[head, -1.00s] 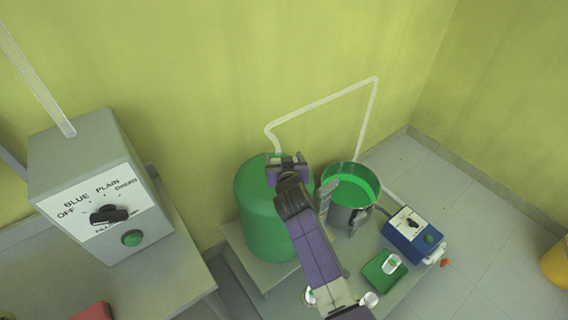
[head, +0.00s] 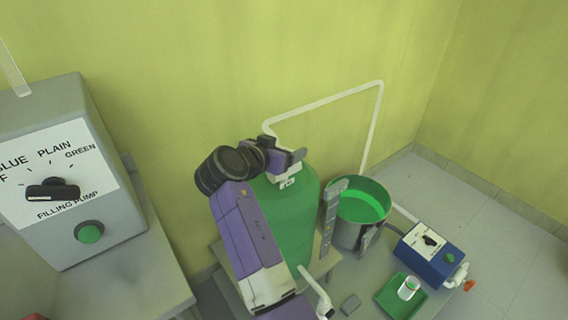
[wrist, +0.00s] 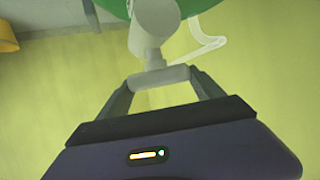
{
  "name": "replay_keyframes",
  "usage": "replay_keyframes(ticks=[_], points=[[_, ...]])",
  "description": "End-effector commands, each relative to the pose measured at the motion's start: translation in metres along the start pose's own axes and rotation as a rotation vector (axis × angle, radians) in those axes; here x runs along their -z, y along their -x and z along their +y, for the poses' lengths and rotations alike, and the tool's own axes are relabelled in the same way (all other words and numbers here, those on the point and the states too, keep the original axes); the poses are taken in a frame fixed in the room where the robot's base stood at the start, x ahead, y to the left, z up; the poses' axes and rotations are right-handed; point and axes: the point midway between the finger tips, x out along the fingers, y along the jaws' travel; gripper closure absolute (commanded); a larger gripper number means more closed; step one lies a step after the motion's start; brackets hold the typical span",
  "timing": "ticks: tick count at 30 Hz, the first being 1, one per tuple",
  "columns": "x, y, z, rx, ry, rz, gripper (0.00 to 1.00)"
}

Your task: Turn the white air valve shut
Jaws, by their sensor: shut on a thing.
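The white air valve (head: 288,182) is on top of the green tank (head: 290,222) in the head view, partly hidden by my gripper (head: 292,160). In the wrist view the white valve body (wrist: 155,22) stands out from the green tank, with a pale crossbar handle (wrist: 158,77) at its near end. My gripper (wrist: 160,82) has one finger at each end of this handle and is shut on it. The exact finger contact is hard to see in the head view.
A steel pot (head: 352,228) with green contents stands right of the tank. A blue control box (head: 428,252) and green tray (head: 392,302) are further right. A grey pump panel (head: 75,170) stands at left. A white pipe (head: 330,97) runs along the wall.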

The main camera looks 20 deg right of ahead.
Motion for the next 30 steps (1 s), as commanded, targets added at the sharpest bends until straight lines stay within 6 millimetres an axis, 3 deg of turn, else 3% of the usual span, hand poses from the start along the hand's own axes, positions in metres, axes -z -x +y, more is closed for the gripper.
replay_keyframes(ticks=[1,15,30], points=[[-0.0079,-0.0035,-0.0015,-0.030,-0.014,-0.001,0.64],[-0.0046,-0.0027,-0.0001,-0.307,-0.124,-0.001,0.64],[-0.0018,-0.0014,0.0011,-0.404,-0.163,-0.003,0.64]])
